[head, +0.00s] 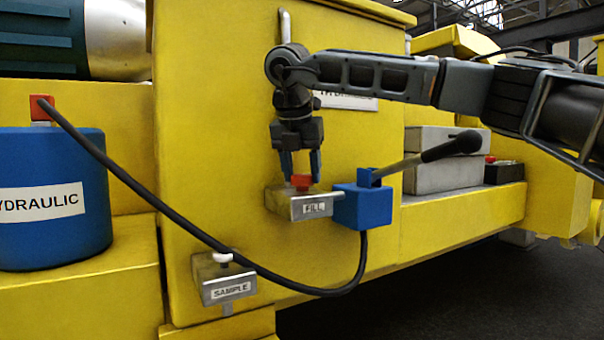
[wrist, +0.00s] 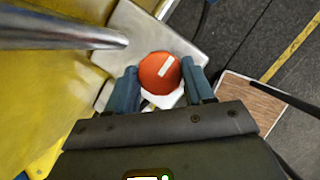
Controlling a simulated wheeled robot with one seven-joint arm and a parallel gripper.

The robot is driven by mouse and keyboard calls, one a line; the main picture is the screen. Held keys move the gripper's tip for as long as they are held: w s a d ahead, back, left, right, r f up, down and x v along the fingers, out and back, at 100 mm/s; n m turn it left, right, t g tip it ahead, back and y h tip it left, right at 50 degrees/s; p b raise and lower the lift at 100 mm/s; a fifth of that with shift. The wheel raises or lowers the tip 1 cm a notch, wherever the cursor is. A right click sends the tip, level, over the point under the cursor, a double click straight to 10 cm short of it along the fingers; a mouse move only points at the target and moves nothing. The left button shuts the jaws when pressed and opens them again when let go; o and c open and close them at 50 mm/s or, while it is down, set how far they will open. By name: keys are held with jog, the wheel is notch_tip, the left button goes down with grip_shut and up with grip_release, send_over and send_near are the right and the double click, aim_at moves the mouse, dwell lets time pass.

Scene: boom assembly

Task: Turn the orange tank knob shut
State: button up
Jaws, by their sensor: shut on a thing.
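The orange tank knob (head: 301,182) sits on top of the grey block labelled FILL (head: 312,207), on the front of the yellow tank (head: 215,130). In the wrist view the knob (wrist: 157,75) is round, with a white bar mark slanting up to the right. My gripper (head: 301,168) points down from above, its blue fingers on either side of the knob. The wrist view shows my gripper (wrist: 160,85) shut on the knob, one finger at its left and one at its right.
A blue pump box (head: 362,207) with a black-handled lever (head: 450,146) stands close right of the FILL block. A black hose (head: 215,245) runs from it to the blue hydraulic drum (head: 55,225). A SAMPLE block (head: 225,280) is lower left. A metal pipe (wrist: 60,32) is near my gripper.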

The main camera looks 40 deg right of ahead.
dwell(0.3)
jog(key=o, duration=1)
jog(key=v, duration=0.7)
jog(key=shift+a+r, duration=0.15)
jog(key=shift+r, duration=0.2)
